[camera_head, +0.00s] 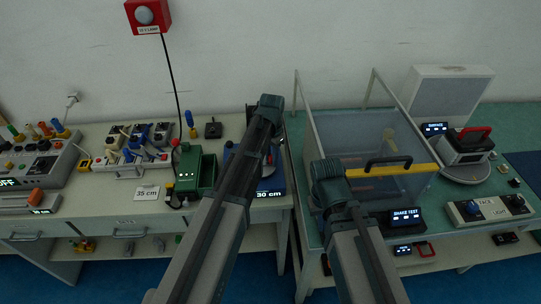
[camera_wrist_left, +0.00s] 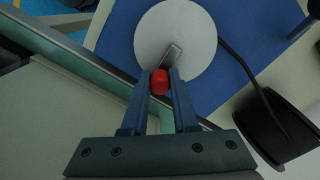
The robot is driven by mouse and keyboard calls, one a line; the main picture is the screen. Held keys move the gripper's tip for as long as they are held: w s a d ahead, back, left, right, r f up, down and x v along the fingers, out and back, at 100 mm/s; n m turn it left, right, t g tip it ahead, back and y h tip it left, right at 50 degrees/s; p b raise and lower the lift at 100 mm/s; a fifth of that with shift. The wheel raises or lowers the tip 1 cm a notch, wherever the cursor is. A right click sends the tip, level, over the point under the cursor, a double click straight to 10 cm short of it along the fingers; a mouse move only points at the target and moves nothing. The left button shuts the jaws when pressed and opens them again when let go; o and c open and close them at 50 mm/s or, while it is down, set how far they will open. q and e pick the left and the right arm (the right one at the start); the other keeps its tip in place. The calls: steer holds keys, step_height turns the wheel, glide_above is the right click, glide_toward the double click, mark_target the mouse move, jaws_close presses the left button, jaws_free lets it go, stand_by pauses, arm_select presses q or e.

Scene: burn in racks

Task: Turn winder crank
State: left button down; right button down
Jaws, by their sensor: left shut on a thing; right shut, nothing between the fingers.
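The winder is a pale round disc (camera_wrist_left: 190,25) with a short metal crank arm (camera_wrist_left: 172,55), on a blue mat (camera_wrist_left: 120,60) in the left wrist view. A red crank knob (camera_wrist_left: 160,82) stands at the end of the crank arm. My left gripper (camera_wrist_left: 160,78) is shut on the red knob, one finger on each side. In the head view my left arm covers most of the winder, and the blue mat (camera_head: 274,182) shows only beside it. My right arm reaches in over the right bench, but its fingers are not visible.
A black spool (camera_wrist_left: 275,125) is right of the disc, with a dark strand running towards it. A clear box (camera_head: 375,135) with a black handle stands behind my right arm.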

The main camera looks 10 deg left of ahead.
arm_select(q)
steer(key=m, duration=0.1)
steer(key=s+m, duration=0.1)
steer(key=m, duration=0.1)
steer(key=shift+s+d+m, duration=0.15)
steer(key=shift+m, duration=0.15)
steer(key=shift+s+m, duration=0.25)
steer(key=shift+m, duration=0.55)
steer(key=shift+s+m, duration=0.2)
steer(key=shift+m, duration=0.6)
steer(key=c, duration=0.7)
jaws_free()
steer(key=shift+r, duration=0.1)
step_height(320, 180, up, 14)
steer(key=p, duration=1.3)
steer(key=shift+f+p, duration=0.2)
steer(key=shift+p, duration=0.2)
